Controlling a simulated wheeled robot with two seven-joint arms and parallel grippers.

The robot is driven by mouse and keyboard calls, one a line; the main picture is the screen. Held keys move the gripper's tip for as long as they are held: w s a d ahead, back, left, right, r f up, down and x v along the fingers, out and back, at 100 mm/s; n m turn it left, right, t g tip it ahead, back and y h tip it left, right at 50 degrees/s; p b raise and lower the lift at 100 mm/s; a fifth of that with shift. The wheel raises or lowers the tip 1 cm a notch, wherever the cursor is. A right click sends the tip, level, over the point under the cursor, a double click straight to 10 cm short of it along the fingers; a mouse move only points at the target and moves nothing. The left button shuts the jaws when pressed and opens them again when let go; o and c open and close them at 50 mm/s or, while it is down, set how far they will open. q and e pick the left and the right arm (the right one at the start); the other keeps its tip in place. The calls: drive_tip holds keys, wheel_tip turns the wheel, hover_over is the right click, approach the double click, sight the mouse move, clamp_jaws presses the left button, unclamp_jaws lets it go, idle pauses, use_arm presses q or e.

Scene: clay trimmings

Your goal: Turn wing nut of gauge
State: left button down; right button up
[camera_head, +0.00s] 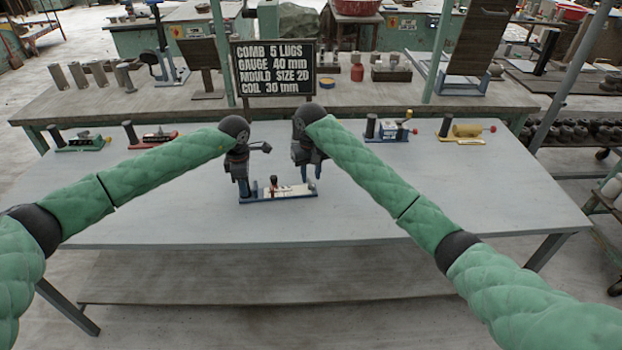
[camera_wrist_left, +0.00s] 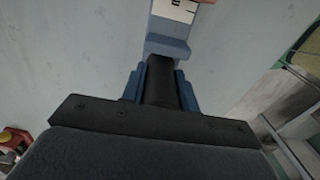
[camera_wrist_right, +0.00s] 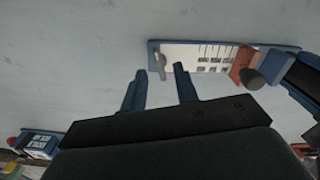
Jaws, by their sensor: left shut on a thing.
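The gauge (camera_head: 297,193) lies on the grey table in the head view, with a blue base and a white scale. In the right wrist view its scale (camera_wrist_right: 205,57), an orange-red slider (camera_wrist_right: 242,62) with a dark knob, and a small grey wing nut (camera_wrist_right: 158,62) show. My left gripper (camera_head: 243,196) is shut on the gauge's black handle (camera_wrist_left: 161,82), at the gauge's left end. My right gripper (camera_head: 305,178) is open above the gauge's right end. In the right wrist view its fingers (camera_wrist_right: 160,86) are apart and empty, near the wing nut.
Similar gauges stand further back: green (camera_head: 85,143), red (camera_head: 158,137), blue (camera_head: 392,129) and yellow (camera_head: 467,131). The table (camera_head: 440,195) is clear on both sides of the gauge.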

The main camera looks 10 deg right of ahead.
sight(311, 182)
wheel_tip(311, 182, up, 9)
drive_tip(key=shift+r, duration=0.2)
idle(0.5)
use_arm(q)
drive_tip(key=c, duration=1)
unclamp_jaws()
